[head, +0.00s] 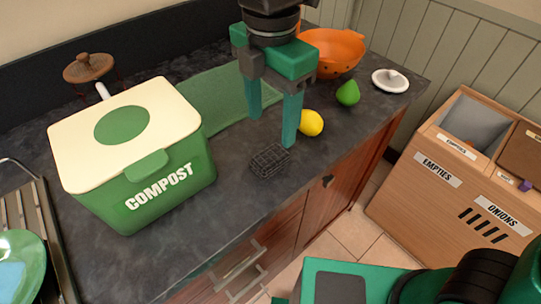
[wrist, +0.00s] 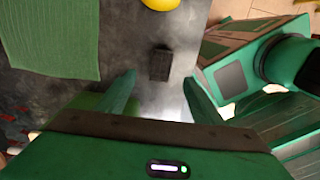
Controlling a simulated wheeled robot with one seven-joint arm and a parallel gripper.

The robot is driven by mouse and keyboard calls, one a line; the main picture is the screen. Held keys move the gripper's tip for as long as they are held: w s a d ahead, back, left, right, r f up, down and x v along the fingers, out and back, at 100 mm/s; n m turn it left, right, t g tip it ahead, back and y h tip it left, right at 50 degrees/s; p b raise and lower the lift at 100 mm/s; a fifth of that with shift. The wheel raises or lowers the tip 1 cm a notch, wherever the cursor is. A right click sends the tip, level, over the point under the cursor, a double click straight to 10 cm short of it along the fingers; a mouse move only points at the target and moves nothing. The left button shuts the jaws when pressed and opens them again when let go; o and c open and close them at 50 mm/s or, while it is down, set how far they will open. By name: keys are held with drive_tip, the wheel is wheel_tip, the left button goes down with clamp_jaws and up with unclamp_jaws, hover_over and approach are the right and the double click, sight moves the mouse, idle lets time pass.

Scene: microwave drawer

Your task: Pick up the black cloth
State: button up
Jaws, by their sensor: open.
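The black cloth is a small dark, folded-looking piece with a grid pattern (head: 270,161). It lies on the dark countertop near the front edge, right of the compost bin. In the wrist view the black cloth (wrist: 160,64) is a small dark rectangle, just beyond the gap between the fingertips and roughly centred on it. My gripper (head: 271,131) points down above the counter, just behind the cloth in the head view. Its two green fingers are apart and nothing is between them, as the wrist view also shows (wrist: 159,82). I cannot tell the exact fingertip height.
A green compost bin (head: 150,185) stands on the left. A green mat (head: 212,98) lies behind my gripper. A lemon (head: 311,123), a green pear-like fruit (head: 348,93), a white lid (head: 390,80) and an orange colander (head: 332,52) are right and behind. Counter around the cloth is clear.

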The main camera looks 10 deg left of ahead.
sight(270, 156)
wheel_tip(270, 156, down, 3)
drive_tip(key=shift+f, duration=0.1)
drive_tip(key=shift+s+a+f, duration=0.1)
drive_tip(key=shift+s+f, duration=0.05)
drive_tip(key=shift+f, duration=1.25)
drive_tip(key=shift+s+f, duration=0.1)
drive_tip(key=shift+f, duration=1.25)
drive_tip(key=c, duration=1.2)
drive_tip(key=shift+r, duration=0.15)
drive_tip(key=shift+r, duration=0.6)
wheel_tip(270, 156, up, 2)
drive_tip(key=shift+w+r, duration=0.1)
drive_tip(key=shift+r, duration=0.1)
drive_tip(key=shift+s+a+r, duration=0.9)
drive_tip(key=shift+s+r, duration=0.3)
drive_tip(key=shift+s, duration=0.55)
drive_tip(key=shift+s+a+r, duration=0.9)
drive_tip(key=shift+s+r, duration=0.3)
drive_tip(key=shift+s, duration=0.55)
drive_tip(key=shift+s+a+r, duration=0.9)
drive_tip(key=shift+s+r, duration=0.3)
drive_tip(key=shift+s, duration=0.55)
